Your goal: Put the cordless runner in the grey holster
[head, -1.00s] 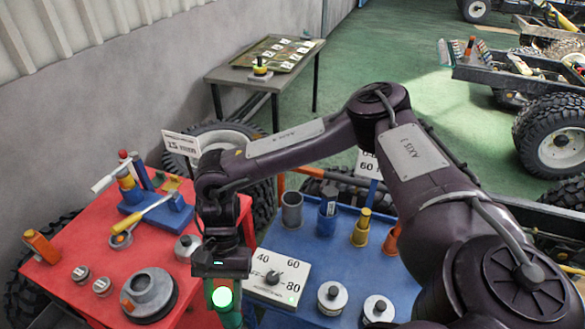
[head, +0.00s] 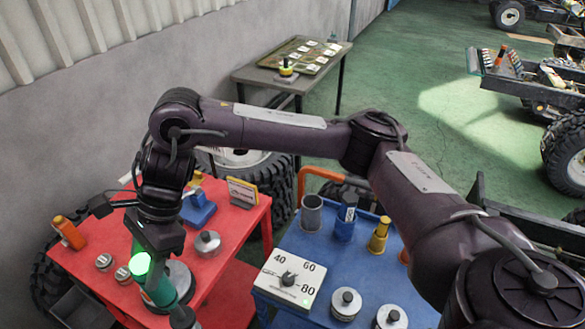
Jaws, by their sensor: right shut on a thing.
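My right gripper (head: 157,240) is shut on a green tool (head: 160,290), which I take to be the cordless runner. The tool hangs tilted over the front of the red cart top, with its dark end toward the lower right. A bright green light glows beside the jaws. The jaw tips are mostly hidden by the wrist. The grey holster (head: 311,215) looks like the upright, open-topped grey cup at the back left of the blue cart. It stands well to the right of the gripper and appears empty. My left gripper is out of view.
A blue holder (head: 345,222) and a yellow piece (head: 379,236) stand right of the grey cup. A white dial box (head: 288,279) and metal knobbed weights (head: 345,303) sit in front. On the red cart (head: 226,240), a grey flanged part is partly hidden behind the tool.

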